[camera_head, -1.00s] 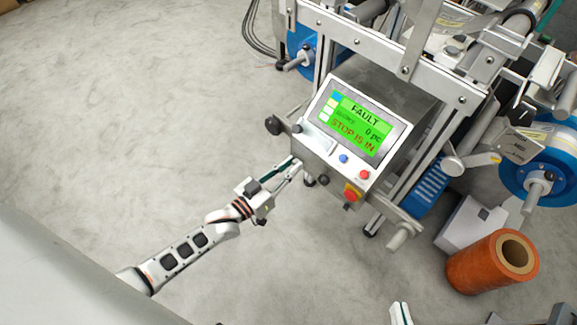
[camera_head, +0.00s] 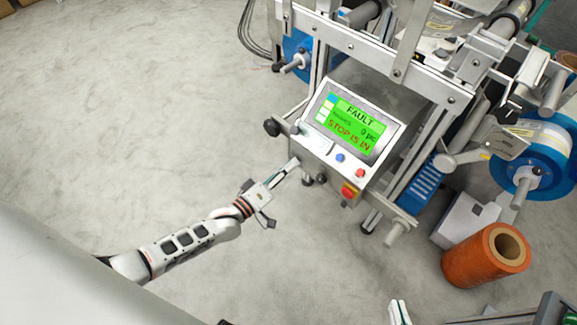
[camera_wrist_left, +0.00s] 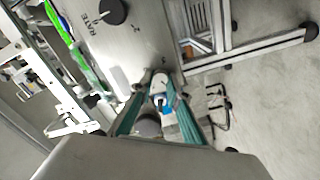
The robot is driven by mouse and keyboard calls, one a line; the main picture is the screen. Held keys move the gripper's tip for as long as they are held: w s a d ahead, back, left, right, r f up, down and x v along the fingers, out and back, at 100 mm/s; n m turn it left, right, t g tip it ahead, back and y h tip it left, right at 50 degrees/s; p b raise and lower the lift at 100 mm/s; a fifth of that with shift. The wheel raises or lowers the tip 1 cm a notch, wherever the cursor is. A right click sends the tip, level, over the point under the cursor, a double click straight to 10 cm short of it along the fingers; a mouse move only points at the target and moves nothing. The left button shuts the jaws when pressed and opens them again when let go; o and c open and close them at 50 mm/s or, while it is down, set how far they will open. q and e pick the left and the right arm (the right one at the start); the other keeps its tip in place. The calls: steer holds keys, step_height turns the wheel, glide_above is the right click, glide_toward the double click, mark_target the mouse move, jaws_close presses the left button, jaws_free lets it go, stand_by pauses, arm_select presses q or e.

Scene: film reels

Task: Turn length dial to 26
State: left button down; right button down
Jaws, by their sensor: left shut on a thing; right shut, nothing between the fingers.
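The grey control box (camera_head: 370,93) has a green screen (camera_head: 347,123) reading FAULT and STOP IS IN. My left gripper (camera_head: 293,163) reaches the box's lower left face, its teal-padded fingers closed at the tips. In the left wrist view the fingertips (camera_wrist_left: 158,92) meet at a small knob, which I take as the length dial; they mostly cover it and no number is readable. A black dial marked RATE (camera_wrist_left: 113,12) is on the same panel, apart from the fingers. My right gripper (camera_head: 400,312) is shut and empty at the bottom edge, partly cut off.
The machine frame (camera_head: 395,65) rises behind. An orange roll (camera_head: 470,262) stands on the floor at right. The floor left of the box is clear.

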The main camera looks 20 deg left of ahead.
arm_select(q)
steer(key=shift+n, duration=0.5)
steer(key=c, duration=1.9)
jaws_free()
steer(key=v, duration=1.2)
